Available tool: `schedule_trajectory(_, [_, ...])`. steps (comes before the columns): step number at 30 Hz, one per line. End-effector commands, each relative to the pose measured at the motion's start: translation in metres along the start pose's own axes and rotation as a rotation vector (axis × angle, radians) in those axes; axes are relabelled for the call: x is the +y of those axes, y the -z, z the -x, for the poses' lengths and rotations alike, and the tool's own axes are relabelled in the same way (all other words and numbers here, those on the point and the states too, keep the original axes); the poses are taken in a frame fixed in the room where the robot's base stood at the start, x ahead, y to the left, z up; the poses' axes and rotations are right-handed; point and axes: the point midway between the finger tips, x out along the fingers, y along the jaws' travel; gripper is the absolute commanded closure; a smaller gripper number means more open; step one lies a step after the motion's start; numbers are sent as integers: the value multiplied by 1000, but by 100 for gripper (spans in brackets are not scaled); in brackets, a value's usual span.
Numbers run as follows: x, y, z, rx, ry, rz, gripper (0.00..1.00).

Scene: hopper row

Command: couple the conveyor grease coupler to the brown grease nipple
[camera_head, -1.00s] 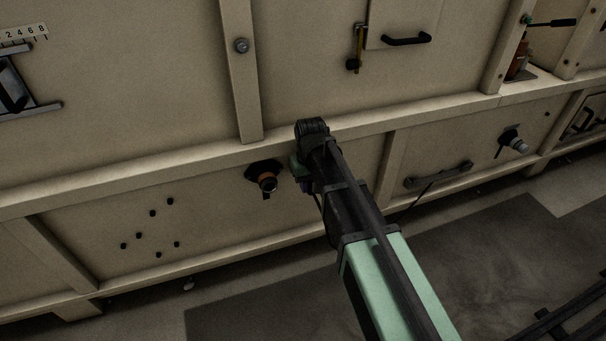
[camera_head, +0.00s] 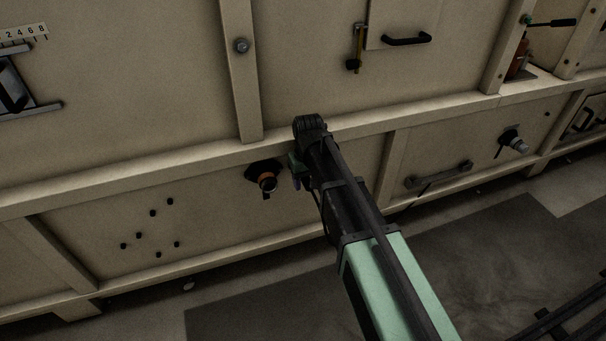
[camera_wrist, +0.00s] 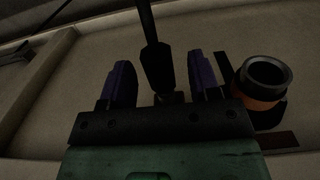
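The brown grease nipple (camera_head: 267,183) sticks out of the lower beige panel, left of my arm in the head view. In the wrist view the nipple (camera_wrist: 262,85) is at the right, with an orange-brown band and an open dark rim. My gripper (camera_wrist: 160,75) has two purple fingers. The black grease coupler (camera_wrist: 158,68) is between them, its hose running up out of the wrist view.
A pale-tipped fitting (camera_head: 517,144) and a dark bracket (camera_head: 440,176) with a dark line below it are on the panel to the right. Several black pegs (camera_head: 153,213) stick out at the left. A horizontal ledge (camera_head: 190,158) runs above the nipple.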

Motion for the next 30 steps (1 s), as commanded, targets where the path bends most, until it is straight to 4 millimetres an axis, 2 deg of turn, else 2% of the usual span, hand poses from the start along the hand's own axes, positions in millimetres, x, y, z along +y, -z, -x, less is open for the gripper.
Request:
schedule_trajectory(8, [0,0,4,0,0,0,44])
schedule_trajectory(11, [0,0,18,0,0,0,44])
schedule_trajectory(21, [0,0,98,0,0,0,44])
schedule_trajectory(25, [0,0,111,0,0,0,44])
schedule_trajectory(30, [0,0,108,0,0,0,44])
